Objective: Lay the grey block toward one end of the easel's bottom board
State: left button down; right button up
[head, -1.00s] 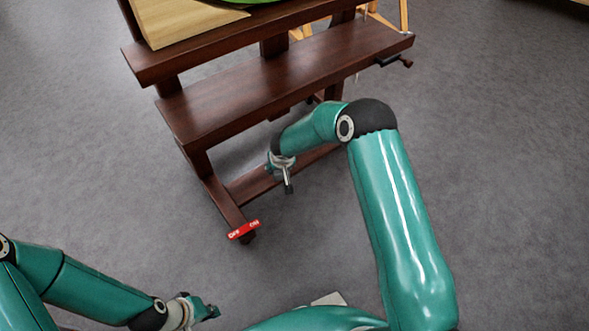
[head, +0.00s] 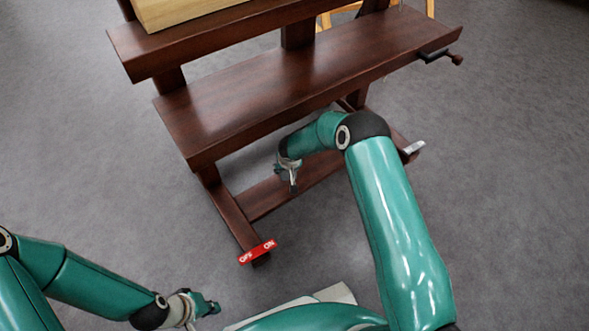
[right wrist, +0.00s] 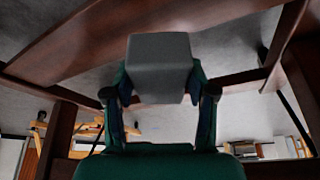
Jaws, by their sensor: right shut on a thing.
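The grey block (right wrist: 160,65) is held between the two fingers of my right gripper (right wrist: 160,98) in the right wrist view. In the head view my right gripper (head: 290,180) is small, in front of and below the easel's dark brown wide board (head: 290,85), over the low base bar (head: 265,193); the block is not clear there. The wide board is bare where it shows. A higher ledge (head: 215,45) runs above it. My left gripper (head: 205,305) is at the lower left, away from the easel, too small to judge its fingers.
A pale wooden panel (head: 185,10) stands on the upper ledge. A red OFF/ON tab (head: 258,252) sits on the near left foot, and a crank handle (head: 445,57) sticks out at the wide board's right end. Grey floor (head: 90,170) is clear at left.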

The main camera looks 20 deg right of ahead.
jog(key=f, duration=0.1)
jog(key=f+b, duration=0.1)
jog(key=f, duration=0.1)
jog(key=a+f, duration=0.1)
jog(key=f, duration=0.1)
jog(key=shift+w+f+b, duration=0.15)
jog(key=shift+f+b, duration=0.1)
jog(key=shift+b, duration=0.1)
jog(key=shift+f+b, duration=0.65)
jog(key=shift+f, duration=1.1)
jog(key=shift+f, duration=0.1)
jog(key=o, duration=0.9)
